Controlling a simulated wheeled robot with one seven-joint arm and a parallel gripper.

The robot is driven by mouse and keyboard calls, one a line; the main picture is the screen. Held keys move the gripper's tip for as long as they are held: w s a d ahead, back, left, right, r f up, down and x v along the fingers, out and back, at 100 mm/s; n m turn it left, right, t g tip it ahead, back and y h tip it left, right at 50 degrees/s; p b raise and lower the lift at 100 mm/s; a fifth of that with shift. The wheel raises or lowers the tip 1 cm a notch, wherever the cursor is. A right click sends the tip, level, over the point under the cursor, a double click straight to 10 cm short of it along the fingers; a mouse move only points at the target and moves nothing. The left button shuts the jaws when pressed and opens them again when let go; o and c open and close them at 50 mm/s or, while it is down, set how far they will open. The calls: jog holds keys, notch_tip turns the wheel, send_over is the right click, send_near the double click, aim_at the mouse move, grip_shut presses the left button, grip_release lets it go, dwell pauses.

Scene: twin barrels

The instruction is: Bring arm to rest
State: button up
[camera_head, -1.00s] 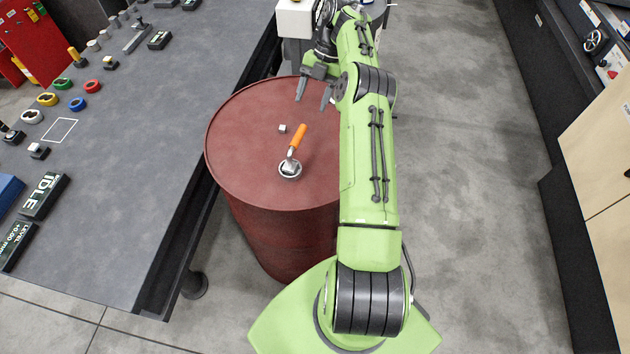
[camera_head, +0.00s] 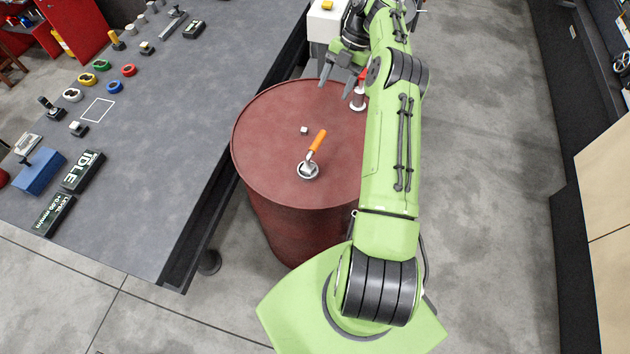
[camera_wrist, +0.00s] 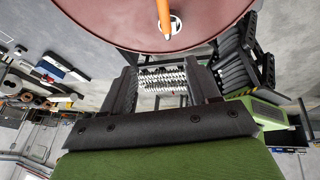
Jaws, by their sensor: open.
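My gripper (camera_head: 337,82) is open and empty in the head view, above the far part of the red barrel top (camera_head: 275,130). My green arm reaches from the lower right up along the barrel's right side and hides part of it. In the wrist view the two dark fingers (camera_wrist: 168,88) stand apart with nothing between them. A tool with an orange handle (camera_head: 317,141) and a round metal end stands on the barrel top, apart from my gripper; its handle also shows at the top of the wrist view (camera_wrist: 164,15).
A small pale cube (camera_head: 304,130) and a red-and-white item (camera_head: 358,97) are on the barrel. A grey workbench (camera_head: 150,150) with coloured rings, displays and a blue block (camera_head: 39,172) lies left. A white box (camera_head: 325,22) stands behind. Open floor (camera_head: 490,180) lies right.

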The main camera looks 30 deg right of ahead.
jog(key=shift+f, duration=0.15)
jog(key=s+a+r+m+t+h+b, duration=0.1)
jog(key=s+a+r+m+h+b, duration=0.15)
jog(key=a+r+m, duration=0.4)
jog(key=s+a+r+m+h+b, duration=0.25)
jog(key=a+r, duration=0.45)
jog(key=a, duration=0.4)
jog(key=s+a+m+t, duration=0.1)
jog(key=s+a+m, duration=0.15)
jog(key=s, duration=0.25)
jog(key=s+a+r+m+t+b, duration=0.1)
jog(key=s+m, duration=0.3)
jog(key=s+a+m+t, duration=0.1)
jog(key=s+a+m, duration=0.15)
jog(key=s, duration=0.25)
jog(key=s+f+m+t+b, duration=0.1)
jog(key=s+f+m+t, duration=0.1)
jog(key=s+f+m, duration=0.3)
jog(key=s+m, duration=0.2)
jog(key=s, duration=0.2)
jog(key=shift+s+a+f+b, duration=0.2)
jog(key=shift+s+f+b, duration=0.1)
jog(key=shift+s+b, duration=0.05)
